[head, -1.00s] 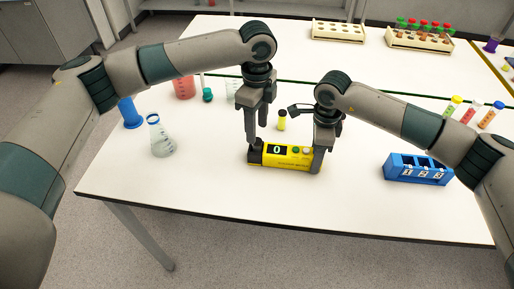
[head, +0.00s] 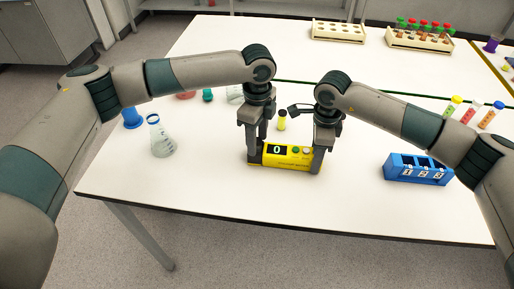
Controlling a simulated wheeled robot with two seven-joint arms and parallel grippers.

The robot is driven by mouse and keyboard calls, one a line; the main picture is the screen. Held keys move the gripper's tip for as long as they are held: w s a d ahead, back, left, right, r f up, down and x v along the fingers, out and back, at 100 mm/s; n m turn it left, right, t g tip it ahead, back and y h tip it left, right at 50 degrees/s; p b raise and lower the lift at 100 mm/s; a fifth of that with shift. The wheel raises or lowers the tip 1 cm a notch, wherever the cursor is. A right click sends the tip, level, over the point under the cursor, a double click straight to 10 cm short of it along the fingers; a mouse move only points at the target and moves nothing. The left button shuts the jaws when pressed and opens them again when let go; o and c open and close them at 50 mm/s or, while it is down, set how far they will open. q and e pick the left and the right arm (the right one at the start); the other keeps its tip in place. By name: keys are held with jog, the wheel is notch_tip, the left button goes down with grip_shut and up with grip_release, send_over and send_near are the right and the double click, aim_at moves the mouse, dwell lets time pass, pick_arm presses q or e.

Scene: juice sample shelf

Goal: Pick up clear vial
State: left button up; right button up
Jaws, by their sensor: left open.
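Whether a vial is between the fingers is hidden. My right gripper (head: 319,160) points down at the meter's right end, touching or very near it; its jaw gap cannot be made out. A small vial (head: 281,124) with yellow in it stands behind the meter, between the two grippers. I cannot make out a clear vial for certain.
A flask (head: 161,140) with a blue rim stands at the left, a blue numbered rack (head: 418,170) at the right. Capped tubes (head: 469,112) stand behind the right arm; wooden racks (head: 338,32) are at the back. The front middle of the table is free.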

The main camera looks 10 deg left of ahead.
pick_arm(q)
jog(key=shift+c, duration=0.4)
grip_shut()
jog(key=shift+r, duration=0.1)
notch_tip(320, 180, up, 10)
dwell(0.4)
pick_arm(e)
jog(key=o, duration=1.4)
notch_tip(320, 180, up, 12)
